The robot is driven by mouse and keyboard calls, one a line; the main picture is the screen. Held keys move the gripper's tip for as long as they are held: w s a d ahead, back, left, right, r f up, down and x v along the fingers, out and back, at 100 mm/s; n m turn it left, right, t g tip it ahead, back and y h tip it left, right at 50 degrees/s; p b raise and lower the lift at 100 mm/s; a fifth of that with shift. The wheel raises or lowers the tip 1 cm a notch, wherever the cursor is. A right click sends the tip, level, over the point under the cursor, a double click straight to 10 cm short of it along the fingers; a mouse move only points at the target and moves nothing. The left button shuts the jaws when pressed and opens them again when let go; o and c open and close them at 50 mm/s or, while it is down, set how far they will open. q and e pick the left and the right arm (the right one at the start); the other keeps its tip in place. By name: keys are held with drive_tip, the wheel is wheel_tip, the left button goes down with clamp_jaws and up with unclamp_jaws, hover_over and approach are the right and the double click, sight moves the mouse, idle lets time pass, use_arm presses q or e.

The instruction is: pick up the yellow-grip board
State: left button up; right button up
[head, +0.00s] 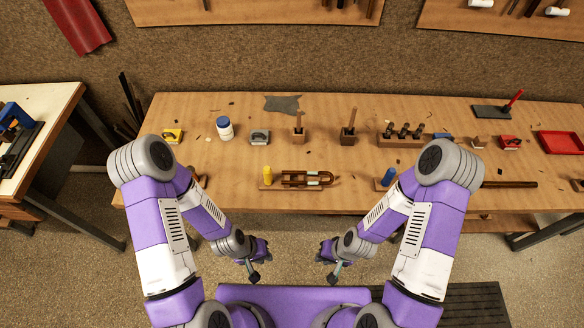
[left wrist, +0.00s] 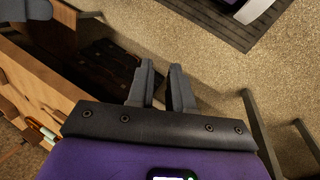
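The yellow grip (head: 267,176) stands upright near the table's front edge, at the left end of a low wooden board (head: 263,187). A U-shaped brass tube piece (head: 305,179) lies just right of it. A blue grip (head: 388,177) stands further right, partly beside my right arm; I cannot tell whether it shares that board. My left gripper (head: 254,270) hangs in front of the table, below and apart from the board. In the left wrist view its two fingers (left wrist: 162,85) stand a little apart with nothing between them. My right gripper (head: 330,270) is also in front of the table, and its fingers are too small to read.
Behind the board stand a white jar (head: 225,128), wooden blocks with upright handles (head: 349,122) and a rack of tools (head: 402,131). A red tray (head: 562,142) lies at the right. The table (head: 230,165) is mostly clear just behind the board. A side bench (head: 55,102) is at left.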

use_arm(q)
drive_tip(key=shift+r, duration=0.2)
drive_tip(key=shift+o, duration=0.4)
drive_tip(key=shift+o, duration=1.1)
drive_tip(key=shift+w, duration=0.1)
drive_tip(key=o, duration=0.5)
drive_tip(key=shift+w+a+r+m+t, duration=0.1)
drive_tip(key=shift+w+m+t, duration=0.2)
drive_tip(key=shift+w+t, duration=0.65)
drive_tip(key=m+t+y, duration=0.1)
drive_tip(key=m+t, duration=0.4)
drive_tip(key=t, duration=0.6)
approach(266, 174)
drive_tip(key=x, duration=0.7)
drive_tip(key=shift+r, duration=0.2)
drive_tip(key=shift+g, duration=0.25)
drive_tip(key=shift+x, duration=2.55)
